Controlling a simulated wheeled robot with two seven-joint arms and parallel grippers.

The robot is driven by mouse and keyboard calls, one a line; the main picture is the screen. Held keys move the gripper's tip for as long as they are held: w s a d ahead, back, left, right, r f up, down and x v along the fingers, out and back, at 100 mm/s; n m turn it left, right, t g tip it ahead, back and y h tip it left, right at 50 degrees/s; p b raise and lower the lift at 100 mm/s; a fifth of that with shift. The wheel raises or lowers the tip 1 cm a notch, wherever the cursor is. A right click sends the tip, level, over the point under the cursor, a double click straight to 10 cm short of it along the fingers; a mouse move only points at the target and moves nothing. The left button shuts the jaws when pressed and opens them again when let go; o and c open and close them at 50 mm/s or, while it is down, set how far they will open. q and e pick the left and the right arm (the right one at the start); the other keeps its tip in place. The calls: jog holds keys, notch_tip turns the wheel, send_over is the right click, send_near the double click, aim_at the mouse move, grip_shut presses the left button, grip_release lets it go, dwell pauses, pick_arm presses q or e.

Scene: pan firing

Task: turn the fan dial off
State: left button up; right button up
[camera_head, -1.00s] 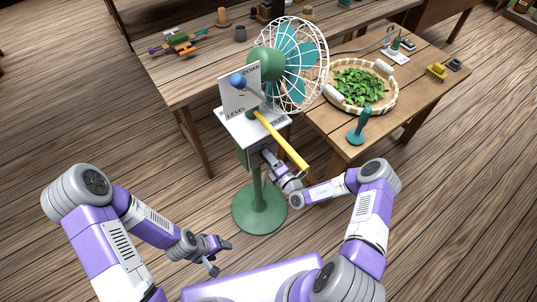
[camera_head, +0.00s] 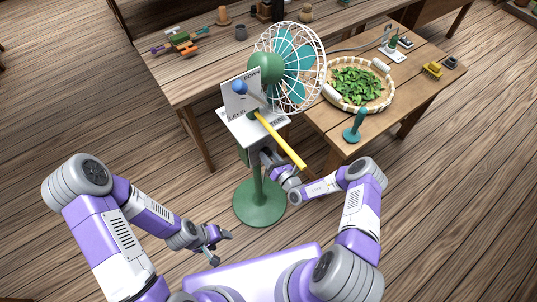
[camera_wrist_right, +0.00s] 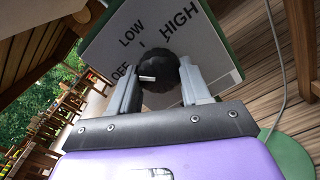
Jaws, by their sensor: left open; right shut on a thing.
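The green fan (camera_head: 266,68) with a white wire cage stands on a green post and round base. Its control box (camera_head: 252,152) sits partway down the post. In the right wrist view the black round dial (camera_wrist_right: 158,72) is on a grey panel (camera_wrist_right: 215,65) marked OFF, LOW and HIGH. The white mark on the dial lies left of its middle, toward the OFF side. My right gripper (camera_wrist_right: 160,82) has a finger on each side of the dial and is shut on it. It also reaches the box in the head view (camera_head: 268,160). My left gripper (camera_head: 220,245) is open and empty, low over the floor.
A yellow lever (camera_head: 282,142) sticks out above my right gripper. A white board (camera_head: 241,98) with a blue ball stands over the box. A basket of leaves (camera_head: 358,88) and a teal-handled tool (camera_head: 354,127) are on the right table. Floor around my left gripper is clear.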

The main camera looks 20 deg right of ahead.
jog(key=shift+d+n+p, duration=0.1)
jog(key=shift+n+p, duration=0.45)
jog(key=shift+n, duration=0.95)
jog(key=o, duration=1.1)
jog(key=shift+c, duration=0.2)
jog(key=v, duration=0.7)
jog(key=shift+s+p, duration=0.25)
jog(key=shift+p, duration=0.05)
